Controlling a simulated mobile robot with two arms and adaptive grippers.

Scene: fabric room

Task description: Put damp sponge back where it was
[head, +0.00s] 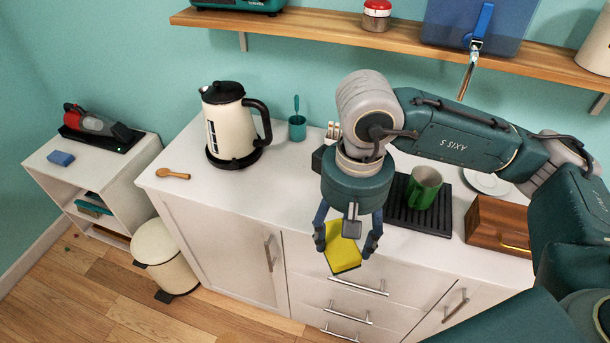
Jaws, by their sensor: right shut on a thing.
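A yellow sponge (342,251) with a dark underside is between the fingers of my right gripper (345,245). The gripper is shut on it and points down near the front edge of the white counter (224,187), in front of the drawers. I cannot tell exactly how high the sponge is above the counter. My left gripper is not in view.
A cream kettle (226,125), a teal cup (297,128) and a wooden spoon (172,174) stand or lie on the counter's left. A green mug (423,187) is on a black rack (440,218), beside a wooden box (497,228). A wooden shelf (330,30) runs above.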

